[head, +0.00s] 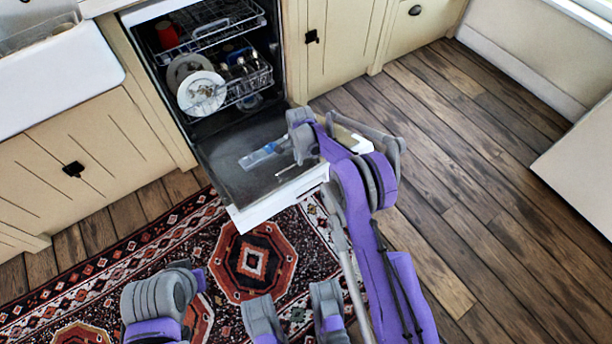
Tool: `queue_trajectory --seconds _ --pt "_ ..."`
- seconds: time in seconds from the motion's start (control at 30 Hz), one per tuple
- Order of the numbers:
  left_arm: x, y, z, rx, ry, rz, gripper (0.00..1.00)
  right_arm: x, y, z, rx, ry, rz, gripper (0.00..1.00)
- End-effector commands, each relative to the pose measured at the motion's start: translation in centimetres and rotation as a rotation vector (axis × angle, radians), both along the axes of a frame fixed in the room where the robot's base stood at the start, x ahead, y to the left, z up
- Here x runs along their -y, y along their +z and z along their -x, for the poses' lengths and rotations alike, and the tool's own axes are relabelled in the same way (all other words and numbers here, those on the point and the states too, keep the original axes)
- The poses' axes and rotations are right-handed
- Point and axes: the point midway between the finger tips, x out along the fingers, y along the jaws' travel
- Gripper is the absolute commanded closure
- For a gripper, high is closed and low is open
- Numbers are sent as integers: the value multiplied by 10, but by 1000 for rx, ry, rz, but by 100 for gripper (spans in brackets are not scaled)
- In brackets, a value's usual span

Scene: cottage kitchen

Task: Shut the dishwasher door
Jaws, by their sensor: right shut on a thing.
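The dishwasher door (228,172) is folded down and open in front of the dishwasher, its dark inner face up and its white edge toward me. My right gripper (303,143) is at the door's right side and appears shut on it; the exact contact is partly hidden by my arm. My left arm (158,305) is low at the bottom of the view, away from the door, and its finger state is unclear.
The upper rack (222,20) holds a red cup (167,34); the lower rack holds plates (201,92) and cutlery. Both racks appear inside the cavity. A patterned rug (130,270) covers the floor before the door. Wooden floor (480,170) at right is clear.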

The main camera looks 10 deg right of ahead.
Motion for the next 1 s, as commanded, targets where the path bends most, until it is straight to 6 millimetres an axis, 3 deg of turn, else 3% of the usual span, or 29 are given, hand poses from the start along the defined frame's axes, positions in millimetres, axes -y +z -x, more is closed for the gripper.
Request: queue_trajectory --seconds 0.03,0.4,0.7,1.0 --pt "0 2 0 1 0 0 100 -7 11 -13 23 3 -7 100" --pt "0 3 0 1 0 0 100 -23 65 -54 22 4 -9 100" --pt "0 3 0 1 0 0 100 -31 86 -73 22 4 -10 100" --pt "0 3 0 1 0 0 100 -33 92 -78 21 4 -9 100"
